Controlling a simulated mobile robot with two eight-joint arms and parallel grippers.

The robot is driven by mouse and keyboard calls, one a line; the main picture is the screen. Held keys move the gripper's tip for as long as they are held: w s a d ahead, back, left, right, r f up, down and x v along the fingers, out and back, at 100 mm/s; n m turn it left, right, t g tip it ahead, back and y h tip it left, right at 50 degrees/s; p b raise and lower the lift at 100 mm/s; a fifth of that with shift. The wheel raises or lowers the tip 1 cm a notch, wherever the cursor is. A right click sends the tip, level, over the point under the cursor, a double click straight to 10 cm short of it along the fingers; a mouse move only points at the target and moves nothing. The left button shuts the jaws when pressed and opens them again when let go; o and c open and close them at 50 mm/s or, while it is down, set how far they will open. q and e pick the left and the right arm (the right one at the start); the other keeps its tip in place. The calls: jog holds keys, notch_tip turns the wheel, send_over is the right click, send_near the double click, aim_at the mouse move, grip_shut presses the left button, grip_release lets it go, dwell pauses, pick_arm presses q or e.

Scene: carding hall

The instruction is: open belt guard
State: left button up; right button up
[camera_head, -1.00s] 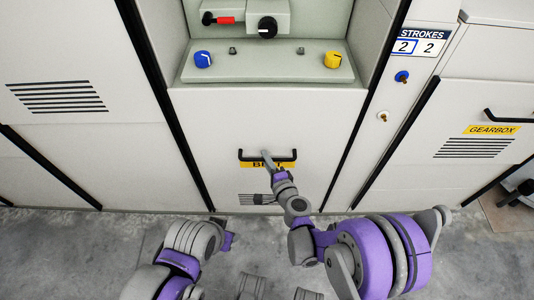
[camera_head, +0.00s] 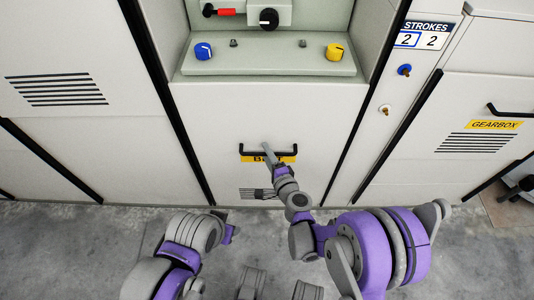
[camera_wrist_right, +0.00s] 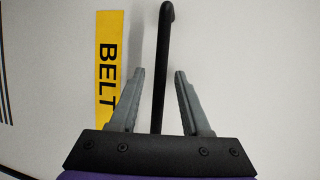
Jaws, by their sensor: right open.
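The belt guard (camera_head: 225,125) is a pale panel below the control shelf, and it is closed. It bears a black bar handle (camera_head: 285,152) above a yellow BELT label (camera_head: 248,158), partly hidden by my right gripper. My right gripper (camera_head: 265,146) is at the handle. In the right wrist view the gripper (camera_wrist_right: 160,74) is open, with the black handle (camera_wrist_right: 160,60) running between its two fingers, clear of both. The BELT label (camera_wrist_right: 106,70) is left of the handle there. My left arm shows at the lower left; its gripper jaws cannot be made out.
A control shelf (camera_head: 270,65) with a blue knob (camera_head: 203,51) and a yellow knob (camera_head: 334,52) juts out above the guard. A GEARBOX panel (camera_head: 470,165) with its own handle is on the right. Bare concrete floor (camera_head: 110,250) lies in front.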

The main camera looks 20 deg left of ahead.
pick_arm(q)
jog(key=shift+s+r+p, duration=0.1)
jog(key=shift+r+p, duration=0.4)
jog(key=shift+r, duration=0.1)
pick_arm(e)
jog(key=v, duration=1)
jog(key=shift+s+d, duration=0.2)
jog(key=shift+s, duration=0.05)
jog(key=s+d+r+n+g+h, duration=0.2)
jog(key=s+d+n+g+h, duration=0.15)
jog(key=s+d, duration=0.45)
jog(key=s+d+r+n+g+h+p, duration=0.1)
jog(key=s+d+r+n+g+h, duration=0.2)
jog(key=s+d, duration=0.5)
jog(key=s+d+r+n+g+h, duration=0.1)
jog(key=s+d+n+h, duration=0.35)
jog(key=d, duration=0.55)
pick_arm(q)
notch_tip(320, 180, up, 24)
jog(key=w+t+p, duration=0.1)
jog(key=p, duration=1.9)
jog(key=shift+w, duration=0.25)
pick_arm(e)
notch_tip(320, 180, up, 23)
jog(key=w+y, duration=0.1)
jog(key=w, duration=0.1)
jog(key=shift+t, duration=0.35)
